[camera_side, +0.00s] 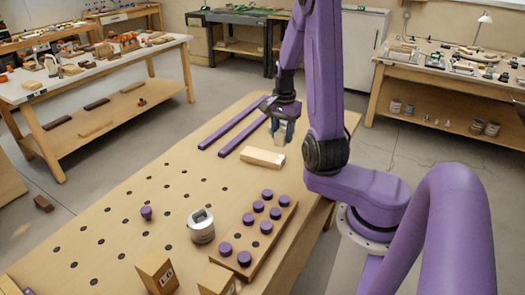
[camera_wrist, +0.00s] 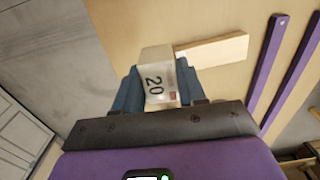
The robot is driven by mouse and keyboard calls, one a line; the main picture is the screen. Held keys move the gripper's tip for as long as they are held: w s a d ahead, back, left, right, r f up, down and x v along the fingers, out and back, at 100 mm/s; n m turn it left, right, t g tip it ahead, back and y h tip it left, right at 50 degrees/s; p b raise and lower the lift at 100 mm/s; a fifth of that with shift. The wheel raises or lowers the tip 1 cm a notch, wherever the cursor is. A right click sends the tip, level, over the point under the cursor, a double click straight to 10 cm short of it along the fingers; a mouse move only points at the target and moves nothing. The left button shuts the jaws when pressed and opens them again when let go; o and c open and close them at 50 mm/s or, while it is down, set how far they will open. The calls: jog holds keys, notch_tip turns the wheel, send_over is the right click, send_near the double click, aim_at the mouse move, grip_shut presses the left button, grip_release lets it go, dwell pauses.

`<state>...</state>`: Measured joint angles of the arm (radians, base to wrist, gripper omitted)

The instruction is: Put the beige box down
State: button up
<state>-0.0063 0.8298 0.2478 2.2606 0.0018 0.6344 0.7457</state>
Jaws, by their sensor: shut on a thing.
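My gripper (camera_side: 284,122) is shut on the beige box (camera_wrist: 156,82), with one blue finger on each side of it. In the wrist view the box shows a pale face marked "20" and a small reddish patch. In the side view the box (camera_side: 281,138) hangs below the fingers, partly hidden by them. It is over the far part of the bench (camera_side: 110,215); I cannot tell whether its underside touches the top.
A light wooden block (camera_side: 262,158) lies close by the box. Two purple rails (camera_side: 240,129) lie beyond it. Nearer stand a silver can (camera_side: 201,227), a purple-pegged board (camera_side: 255,232), a lone purple peg (camera_side: 146,212) and a block marked "L6" (camera_side: 157,272).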

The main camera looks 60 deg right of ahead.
jog(key=w+d+f, duration=0.4)
jog(key=w, duration=0.3)
send_over(262, 155)
notch_tip(262, 155, down, 5)
jog(key=shift+s+d+f, duration=0.1)
jog(key=shift+f, duration=1.65)
jog(key=shift+f, duration=0.15)
jog(key=o, duration=1.1)
